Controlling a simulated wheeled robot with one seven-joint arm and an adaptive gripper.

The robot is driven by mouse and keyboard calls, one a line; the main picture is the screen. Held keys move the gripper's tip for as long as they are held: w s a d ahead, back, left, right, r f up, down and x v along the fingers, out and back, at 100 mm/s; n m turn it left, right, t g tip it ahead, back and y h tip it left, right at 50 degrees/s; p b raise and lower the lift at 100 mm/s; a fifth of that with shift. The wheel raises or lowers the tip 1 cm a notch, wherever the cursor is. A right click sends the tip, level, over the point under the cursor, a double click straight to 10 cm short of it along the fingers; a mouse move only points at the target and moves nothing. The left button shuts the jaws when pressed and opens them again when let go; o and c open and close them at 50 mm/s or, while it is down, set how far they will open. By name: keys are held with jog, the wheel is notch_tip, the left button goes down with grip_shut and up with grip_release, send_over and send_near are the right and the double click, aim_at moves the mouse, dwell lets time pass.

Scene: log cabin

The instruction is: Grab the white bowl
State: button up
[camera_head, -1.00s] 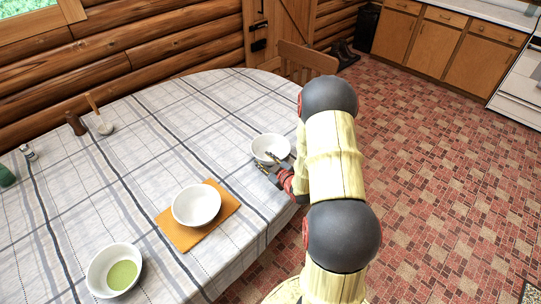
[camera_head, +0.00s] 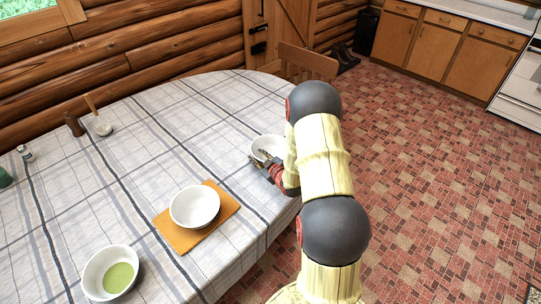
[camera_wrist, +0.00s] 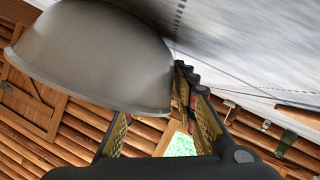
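A white bowl (camera_head: 266,142) stands on the checked tablecloth near the table's right edge, partly hidden by my arm. My gripper (camera_head: 261,158) is at its near rim in the head view. In the wrist view the bowl (camera_wrist: 95,60) looks large and grey in shadow at the upper left. My gripper (camera_wrist: 155,105) is open there, with the right finger close beside the bowl's edge and the left fingertip hidden behind it. I cannot tell whether they touch. Another white bowl (camera_head: 195,207) sits on an orange mat, and a third (camera_head: 92,277) holds something green.
The orange mat (camera_head: 184,238) lies on the table (camera_head: 150,160). A brown shaker (camera_head: 73,124) and a small white mortar-like pot (camera_head: 103,129) stand at the back left. A wooden chair (camera_head: 306,62) is behind the table. The tiled floor on the right is open.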

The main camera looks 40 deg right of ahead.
jog(key=c, duration=0.6)
grip_shut()
